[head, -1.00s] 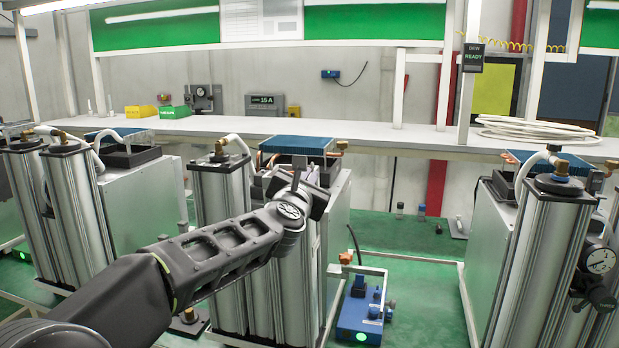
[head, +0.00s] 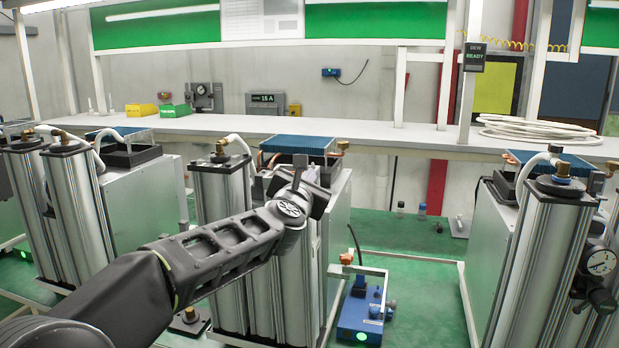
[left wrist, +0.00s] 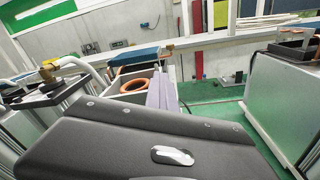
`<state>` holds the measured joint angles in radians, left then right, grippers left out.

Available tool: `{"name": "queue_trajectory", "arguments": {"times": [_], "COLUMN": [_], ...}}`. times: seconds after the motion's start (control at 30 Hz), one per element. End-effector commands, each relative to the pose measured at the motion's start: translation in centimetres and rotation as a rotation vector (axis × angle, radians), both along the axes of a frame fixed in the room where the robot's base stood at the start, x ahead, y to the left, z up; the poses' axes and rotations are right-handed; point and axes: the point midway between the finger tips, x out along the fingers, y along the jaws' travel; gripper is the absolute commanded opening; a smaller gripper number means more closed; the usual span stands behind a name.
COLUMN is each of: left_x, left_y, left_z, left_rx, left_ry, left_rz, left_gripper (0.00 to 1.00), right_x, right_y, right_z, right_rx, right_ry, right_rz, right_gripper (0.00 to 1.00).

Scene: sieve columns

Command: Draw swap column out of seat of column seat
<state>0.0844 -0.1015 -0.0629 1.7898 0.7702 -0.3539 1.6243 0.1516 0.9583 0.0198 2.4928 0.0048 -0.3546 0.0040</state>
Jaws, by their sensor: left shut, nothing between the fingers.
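Silver upright columns (head: 221,205) stand at the front of the middle unit. I cannot tell for sure which is the swap column; the one behind my left arm is partly covered. Its seat at the column's foot is hidden by my arm. My left gripper (head: 313,178) is shut and empty, at the top front of the middle unit, below the blue finned block (head: 296,144). In the left wrist view, my dark wrist covers the lower part. Behind it show the blue finned block (left wrist: 135,55) and an orange ring (left wrist: 133,86) in the unit's open top. My right gripper is out of view.
A blue device (head: 361,315) with a green light sits on the floor right of the middle unit. Similar units stand at left (head: 140,200) and right (head: 497,225). A white bench (head: 350,135) runs behind.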

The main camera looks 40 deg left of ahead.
Motion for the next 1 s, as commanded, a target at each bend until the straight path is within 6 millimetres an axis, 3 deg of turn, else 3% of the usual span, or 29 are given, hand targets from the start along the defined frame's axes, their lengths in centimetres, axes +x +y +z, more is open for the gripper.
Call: {"name": "queue_trajectory", "arguments": {"times": [0.3,0.6,1.0], "left_x": [-0.04,-0.03,-0.63], "left_y": [0.02,-0.03,-0.40], "left_z": [0.16,0.17,-0.42], "left_rx": [0.001,0.001,-0.003], "left_ry": [-0.002,-0.003,0.005], "left_rz": [0.001,0.000,-0.004], "left_gripper": [0.01,0.23,0.23], "right_x": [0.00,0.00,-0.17], "right_y": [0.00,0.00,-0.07], "right_z": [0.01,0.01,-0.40], "right_rx": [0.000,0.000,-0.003], "right_ry": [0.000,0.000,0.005], "right_rz": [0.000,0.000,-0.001], "right_gripper": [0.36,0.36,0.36]}}
